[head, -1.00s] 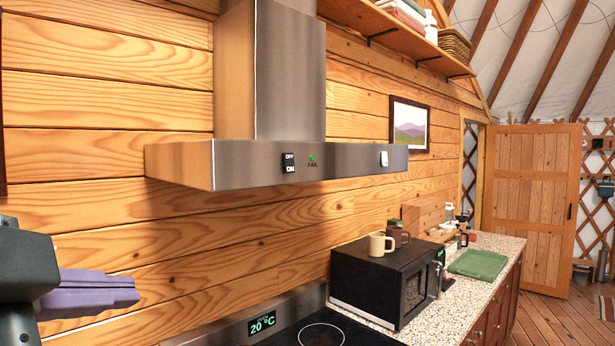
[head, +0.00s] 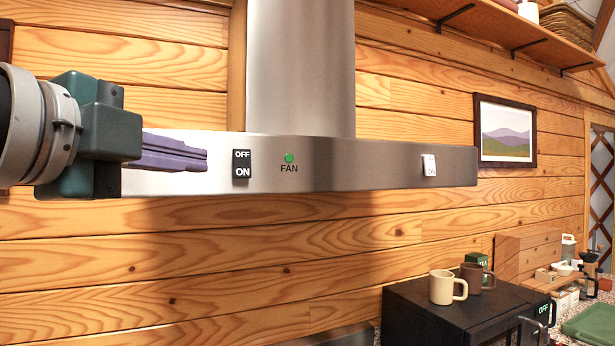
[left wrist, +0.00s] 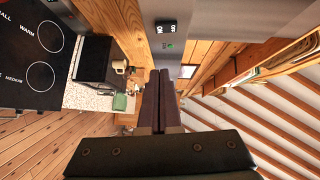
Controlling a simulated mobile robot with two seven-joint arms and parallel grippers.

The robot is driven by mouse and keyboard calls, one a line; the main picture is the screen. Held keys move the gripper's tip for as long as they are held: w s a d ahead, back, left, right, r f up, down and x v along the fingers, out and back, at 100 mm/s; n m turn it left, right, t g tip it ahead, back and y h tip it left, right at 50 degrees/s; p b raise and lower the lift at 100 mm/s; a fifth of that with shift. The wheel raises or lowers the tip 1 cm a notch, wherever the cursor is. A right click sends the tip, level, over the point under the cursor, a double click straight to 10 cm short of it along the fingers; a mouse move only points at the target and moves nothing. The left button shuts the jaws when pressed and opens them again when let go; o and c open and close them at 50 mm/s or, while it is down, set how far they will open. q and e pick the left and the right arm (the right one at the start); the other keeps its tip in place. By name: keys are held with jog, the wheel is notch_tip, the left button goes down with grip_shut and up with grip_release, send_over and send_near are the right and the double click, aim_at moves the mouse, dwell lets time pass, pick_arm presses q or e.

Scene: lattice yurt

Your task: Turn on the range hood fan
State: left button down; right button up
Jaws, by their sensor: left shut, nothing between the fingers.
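The steel range hood (head: 345,165) crosses the head view. Its front carries a black rocker switch (head: 241,164) marked OFF above and ON below, with a small green light (head: 289,158) over the word FAN to its right. Which half of the rocker is pressed in I cannot tell. My left gripper (head: 204,160) is shut and empty, its purple fingers level with the switch and a little left of it in the picture. In the left wrist view the shut fingers (left wrist: 160,75) point toward the hood, with the switch (left wrist: 166,28) beyond their tips. My right gripper is not in view.
A second, white switch (head: 429,166) sits at the hood's right end. Below are a black microwave (head: 440,312) with two mugs on top and a cooktop (left wrist: 35,50). A shelf (head: 500,35) runs along the wall at the upper right.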

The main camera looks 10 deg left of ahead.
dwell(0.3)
pick_arm(q)
jog(key=p, duration=0.6)
send_near(250, 174)
jog(key=w+d, duration=0.2)
jog(key=d, duration=0.1)
jog(key=shift+w+a+p, duration=0.25)
jog(key=shift+w+p, duration=0.05)
jog(key=shift+w, duration=0.25)
jog(key=shift+w+a+p, duration=0.25)
jog(key=shift+w+p, duration=0.05)
jog(key=shift+w, duration=0.25)
jog(key=shift+w+a+f+p, duration=0.3)
jog(key=shift+w+a, duration=0.15)
jog(key=shift+w, duration=0.3)
